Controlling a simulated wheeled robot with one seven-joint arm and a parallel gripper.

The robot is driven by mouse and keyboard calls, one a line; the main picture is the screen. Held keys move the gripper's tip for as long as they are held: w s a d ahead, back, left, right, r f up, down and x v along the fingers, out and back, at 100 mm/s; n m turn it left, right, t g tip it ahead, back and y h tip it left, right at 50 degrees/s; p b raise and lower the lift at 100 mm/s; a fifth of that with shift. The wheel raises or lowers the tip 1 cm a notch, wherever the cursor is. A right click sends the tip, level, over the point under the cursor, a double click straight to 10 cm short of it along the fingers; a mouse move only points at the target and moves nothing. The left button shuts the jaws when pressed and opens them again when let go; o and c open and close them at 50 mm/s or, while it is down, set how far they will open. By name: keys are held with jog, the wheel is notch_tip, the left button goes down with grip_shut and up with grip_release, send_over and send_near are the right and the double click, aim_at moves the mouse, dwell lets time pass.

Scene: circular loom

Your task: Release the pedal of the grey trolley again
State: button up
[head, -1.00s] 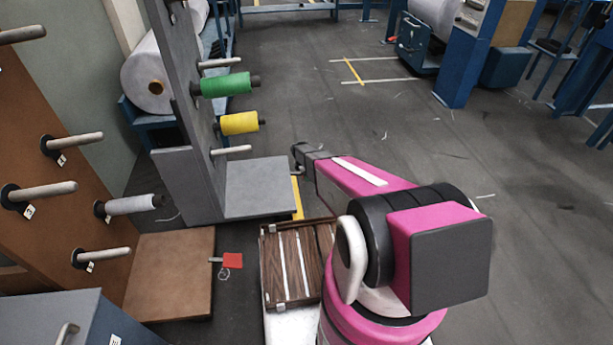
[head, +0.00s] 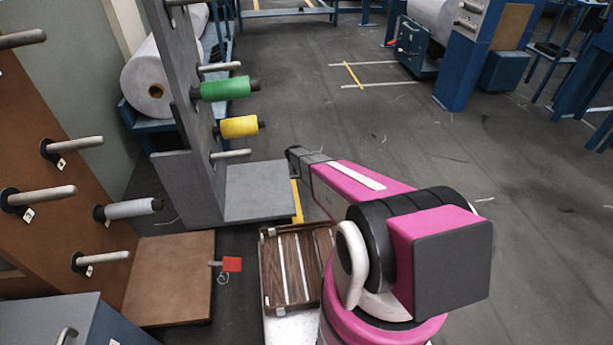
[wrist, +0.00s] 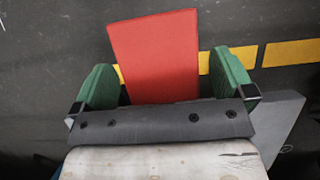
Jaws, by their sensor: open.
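The grey trolley (head: 257,192) stands left of my arm in the head view, with an upright pegged panel and a flat grey base. A red pedal plate (wrist: 155,50) fills the middle of the wrist view. The same pedal is not visible in the head view, where my arm's end is near the grey base. My gripper (wrist: 168,76) is open, its green fingers on either side of the red plate, with gaps showing. I cannot tell whether it touches the plate. A grey slab corner shows at lower right in the wrist view.
A brown trolley (head: 168,282) with its own red pedal (head: 232,264) stands at front left. Green (head: 225,88) and yellow (head: 240,126) spools sit on the grey trolley's pegs. A grey cabinet (head: 55,325) is at bottom left. Open floor lies to the right.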

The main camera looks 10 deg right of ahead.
jog(key=v, duration=1)
jog(key=shift+r, duration=0.4)
jog(key=shift+a, duration=0.15)
jog(key=s+d+r+m+y, duration=0.2)
jog(key=s+r+m, duration=0.7)
jog(key=s+r, duration=0.4)
jog(key=s+d+r+m+y, duration=0.2)
jog(key=s+r+m, duration=0.7)
jog(key=s, duration=1)
notch_tip(320, 180, up, 4)
jog(key=shift+s+y, duration=0.15)
jog(key=shift+y, duration=0.15)
